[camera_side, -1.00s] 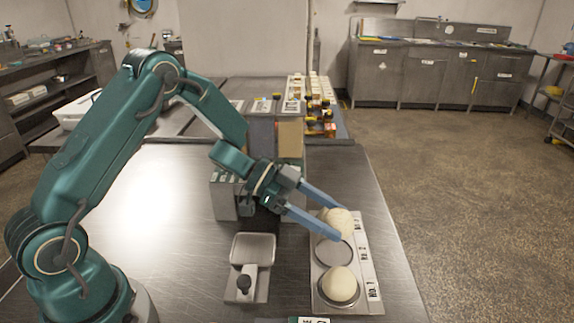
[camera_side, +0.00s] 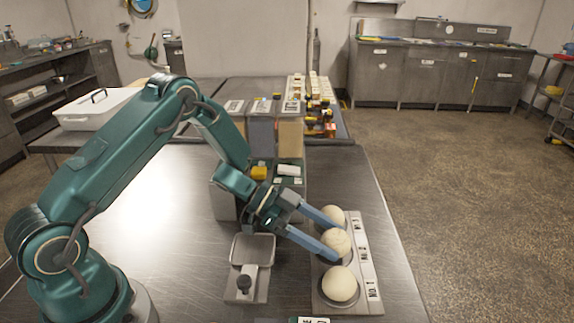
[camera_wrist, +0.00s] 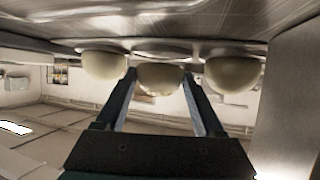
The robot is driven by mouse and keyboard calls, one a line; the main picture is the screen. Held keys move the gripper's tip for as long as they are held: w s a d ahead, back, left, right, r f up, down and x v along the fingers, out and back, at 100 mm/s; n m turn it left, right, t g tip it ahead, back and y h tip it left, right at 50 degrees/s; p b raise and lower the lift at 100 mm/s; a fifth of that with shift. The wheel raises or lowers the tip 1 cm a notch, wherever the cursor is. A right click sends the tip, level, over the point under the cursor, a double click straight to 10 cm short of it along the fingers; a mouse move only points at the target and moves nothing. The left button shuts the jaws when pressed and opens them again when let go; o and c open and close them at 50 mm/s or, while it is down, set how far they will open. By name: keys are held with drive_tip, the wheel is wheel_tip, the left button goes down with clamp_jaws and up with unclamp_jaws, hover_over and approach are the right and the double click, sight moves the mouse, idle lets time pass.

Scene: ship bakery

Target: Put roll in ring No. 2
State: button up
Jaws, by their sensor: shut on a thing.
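A pale round roll (camera_side: 336,242) is between the two blue fingers of my gripper (camera_side: 334,241), over ring No. 2, the middle place of the metal tray (camera_side: 318,297). The gripper is shut on this roll. The wrist view also shows the held roll (camera_wrist: 160,78) between the fingers, with the plate close to it. I cannot tell whether the roll touches the ring. The No. 2 label (camera_side: 364,252) stands beside it. Most of ring No. 2 is hidden by the roll and fingers.
Another roll (camera_side: 340,285) sits in ring No. 1 and one (camera_side: 333,216) in ring No. 3, both close to the fingers. A small scale-like metal pan (camera_side: 253,248) stands left of the tray. Tall bins (camera_side: 290,135) stand behind. The steel table is clear at left.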

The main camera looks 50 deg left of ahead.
drive_tip(key=o, duration=1.1)
drive_tip(key=shift+f, duration=0.15)
drive_tip(key=shift+r, duration=0.4)
drive_tip(key=v, duration=1.2)
drive_tip(key=shift+r, duration=0.15)
